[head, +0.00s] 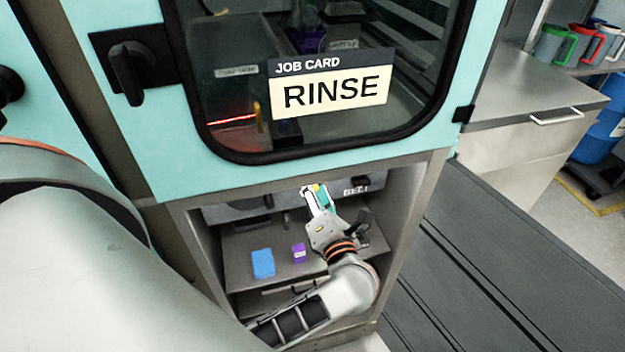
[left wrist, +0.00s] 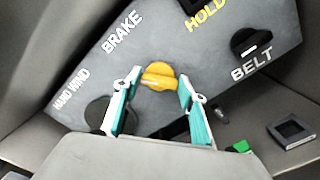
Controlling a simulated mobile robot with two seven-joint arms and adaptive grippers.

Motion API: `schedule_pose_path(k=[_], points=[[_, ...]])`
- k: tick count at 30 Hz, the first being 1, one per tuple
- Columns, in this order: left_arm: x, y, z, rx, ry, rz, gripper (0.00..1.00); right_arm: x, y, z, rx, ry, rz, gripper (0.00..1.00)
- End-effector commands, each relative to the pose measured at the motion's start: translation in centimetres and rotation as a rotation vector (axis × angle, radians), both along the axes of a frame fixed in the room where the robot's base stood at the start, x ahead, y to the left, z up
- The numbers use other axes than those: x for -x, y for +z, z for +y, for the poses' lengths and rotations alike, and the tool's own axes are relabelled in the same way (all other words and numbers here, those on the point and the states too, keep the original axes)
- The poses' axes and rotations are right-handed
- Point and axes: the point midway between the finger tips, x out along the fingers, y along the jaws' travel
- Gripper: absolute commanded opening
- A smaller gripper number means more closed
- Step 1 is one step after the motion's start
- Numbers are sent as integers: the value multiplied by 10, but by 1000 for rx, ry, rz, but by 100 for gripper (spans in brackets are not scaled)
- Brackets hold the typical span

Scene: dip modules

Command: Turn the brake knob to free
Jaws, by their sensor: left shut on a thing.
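The brake knob (left wrist: 158,75) is yellow and sits on a grey panel (left wrist: 75,93) close to the white word BRAKE. Yellow letters read HOLD farther right on the panel. My left gripper (left wrist: 158,98) reaches into the lower opening of the cabinet and is shut on the brake knob, with a teal finger on each side of it. In the head view my left gripper (head: 318,197) is small, and the knob is mostly hidden by it. My right gripper is in neither view.
A black knob (left wrist: 250,43) sits by the word BELT. The opening's side walls are close around my arm. A RINSE card (head: 333,92) is on the door window above.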

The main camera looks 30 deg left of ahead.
Motion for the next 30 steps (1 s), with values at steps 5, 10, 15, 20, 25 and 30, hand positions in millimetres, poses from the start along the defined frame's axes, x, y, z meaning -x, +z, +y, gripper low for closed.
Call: schedule_pose_path(k=[5, 10, 15, 20, 25, 30], points=[[0, 2, -1, -108, 0, 134, 20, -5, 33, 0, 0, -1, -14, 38], [0, 0, -2, -208, -1, 250, 20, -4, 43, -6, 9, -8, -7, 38], [0, -3, -1, -294, -1, 351, 20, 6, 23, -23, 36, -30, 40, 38], [0, -3, -2, -359, -1, 425, 20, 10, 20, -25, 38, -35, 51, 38], [-1, -4, -2, -405, -2, 478, 20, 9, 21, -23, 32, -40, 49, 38], [-1, -4, -1, -430, -2, 506, 20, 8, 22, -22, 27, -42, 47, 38]])
